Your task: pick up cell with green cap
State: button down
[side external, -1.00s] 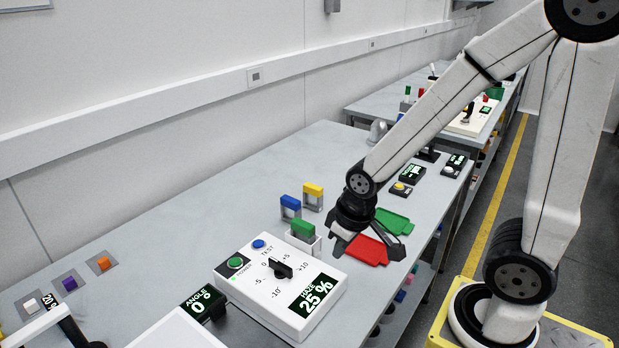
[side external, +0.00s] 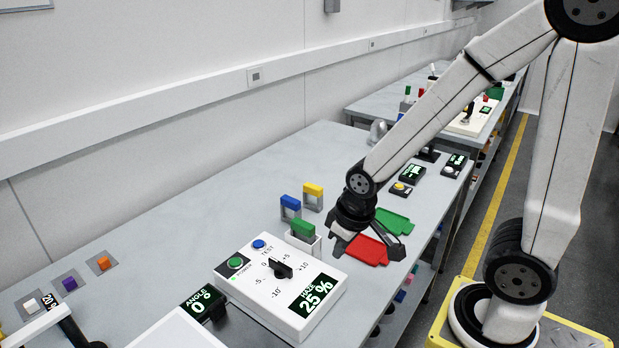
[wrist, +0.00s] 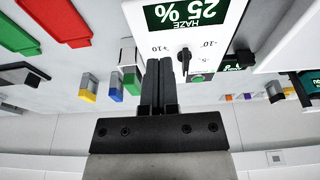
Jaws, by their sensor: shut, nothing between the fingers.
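The cell with the green cap (side external: 303,229) stands in a white holder at the back right edge of the white haze meter. It also shows in the wrist view (wrist: 131,82), just left of my fingers and partly hidden by them. My gripper (wrist: 160,66) is shut and empty, its two fingers together, pointing toward the meter. In the side view my gripper (side external: 365,232) hangs to the right of the green-capped cell, apart from it, over the area by the red tray. A blue-capped cell (side external: 290,205) and a yellow-capped cell (side external: 313,194) stand behind the green one.
The haze meter (side external: 262,300), with a dial and a display reading 25 %, stands in front of the cells. A red tray (side external: 368,252) and a green tray (side external: 395,221) lie to the right. The bench behind the cells is clear.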

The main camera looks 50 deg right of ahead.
aim_at(300, 227)
jog(key=c, duration=1.3)
grip_release()
jog(key=o, duration=1.3)
jog(key=w+f+n+g+h, duration=0.1)
jog(key=w+n+h, duration=0.1)
jog(key=n, duration=0.1)
jog(key=w+d+f+n+g+h, duration=0.1)
jog(key=w+n+g+h, duration=0.1)
jog(key=n, duration=0.2)
jog(key=w+d+f+n+g+h, duration=0.1)
jog(key=f+n+h, duration=0.1)
jog(key=n, duration=0.1)
jog(key=shift+w+n+g, duration=0.3)
jog(key=shift+w+n, duration=0.1)
jog(key=w+n+h, duration=0.2)
jog(key=w+n+t+h, duration=0.1)
jog(key=w+n+h, duration=0.1)
jog(key=w, duration=0.1)
jog(key=w+n+h, duration=0.2)
jog(key=shift+w+f+t+h, duration=0.3)
jog(key=shift+w, duration=0.05)
jog(key=shift+w+a+n+h, duration=0.1)
jog(key=shift+w+n+h, duration=0.4)
jog(key=shift+w+n, duration=0.1)
jog(key=shift+x, duration=1.35)
